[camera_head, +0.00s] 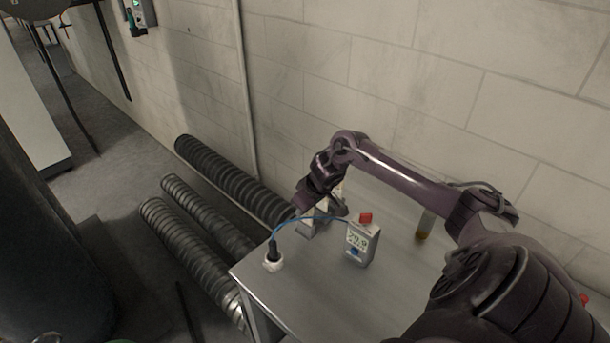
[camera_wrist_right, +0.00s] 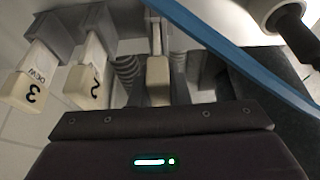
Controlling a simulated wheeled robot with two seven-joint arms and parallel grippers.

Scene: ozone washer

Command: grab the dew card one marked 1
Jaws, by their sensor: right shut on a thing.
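In the right wrist view, three pale-tipped cards stand in grey slotted holders. One card is marked 3 with DEW (camera_wrist_right: 33,85), one is marked 2 (camera_wrist_right: 88,82), and the third card (camera_wrist_right: 158,78) shows no readable mark from here. My right gripper (camera_wrist_right: 157,85) is shut on this third card, which is still in line with its holder (camera_wrist_right: 158,25). In the head view my right gripper (camera_head: 306,205) reaches down at the holders (camera_head: 308,229) on the table's back left, and mostly hides the cards. My left gripper is not in view.
A grey meter (camera_head: 362,243) with a red top stands on the metal table (camera_head: 310,290). A blue cable (camera_head: 308,217) runs from it past my gripper to a white-based plug (camera_head: 273,262). An amber-bottomed vial (camera_head: 424,228) stands behind. Ribbed hoses (camera_head: 225,180) lie left of the table.

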